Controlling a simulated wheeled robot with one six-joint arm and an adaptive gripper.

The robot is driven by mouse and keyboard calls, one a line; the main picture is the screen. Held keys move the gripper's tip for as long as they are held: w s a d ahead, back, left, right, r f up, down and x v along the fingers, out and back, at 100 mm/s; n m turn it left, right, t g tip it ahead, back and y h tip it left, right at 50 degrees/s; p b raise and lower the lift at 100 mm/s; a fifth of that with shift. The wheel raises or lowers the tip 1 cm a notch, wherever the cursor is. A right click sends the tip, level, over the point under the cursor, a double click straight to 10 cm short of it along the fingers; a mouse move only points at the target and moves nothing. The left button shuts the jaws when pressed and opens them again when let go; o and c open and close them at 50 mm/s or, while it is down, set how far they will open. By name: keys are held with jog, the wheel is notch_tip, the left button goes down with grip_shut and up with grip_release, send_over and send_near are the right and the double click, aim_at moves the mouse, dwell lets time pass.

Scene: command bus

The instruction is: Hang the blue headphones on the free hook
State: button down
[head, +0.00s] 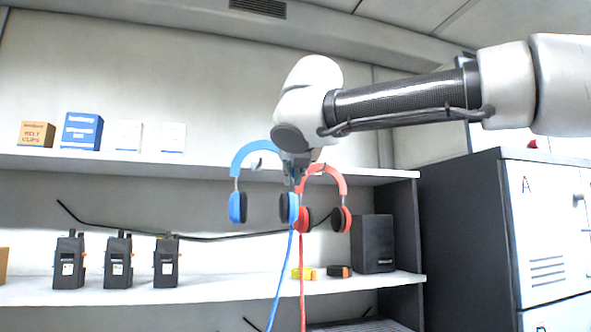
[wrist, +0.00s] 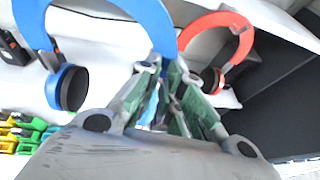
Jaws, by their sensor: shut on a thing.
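The blue headphones (head: 238,170) hang upright in front of the upper shelf's edge, their cable trailing down. My gripper (head: 292,178) is shut on the right side of their blue band. In the wrist view the blue band (wrist: 100,8) runs in between the green finger pads of my gripper (wrist: 170,90). The red headphones (head: 325,168) hang just right of my gripper; their band also shows in the wrist view (wrist: 215,22). A small pale piece (head: 257,163) shows inside the blue band under the shelf edge; I cannot tell whether it is the free hook.
The upper shelf (head: 200,162) carries several small boxes. The lower shelf (head: 215,287) holds three radios (head: 118,262), yellow and dark small items (head: 303,273) and a black speaker (head: 372,243). A dark cabinet (head: 465,230) stands at the right.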

jog(key=a+x, duration=0.1)
jog(key=x, duration=0.7)
jog(key=shift+r, duration=0.2)
dwell(0.5)
jog(key=shift+a, duration=0.15)
dwell(0.4)
jog(key=c, duration=1.5)
grip_release()
jog(key=shift+s, duration=0.1)
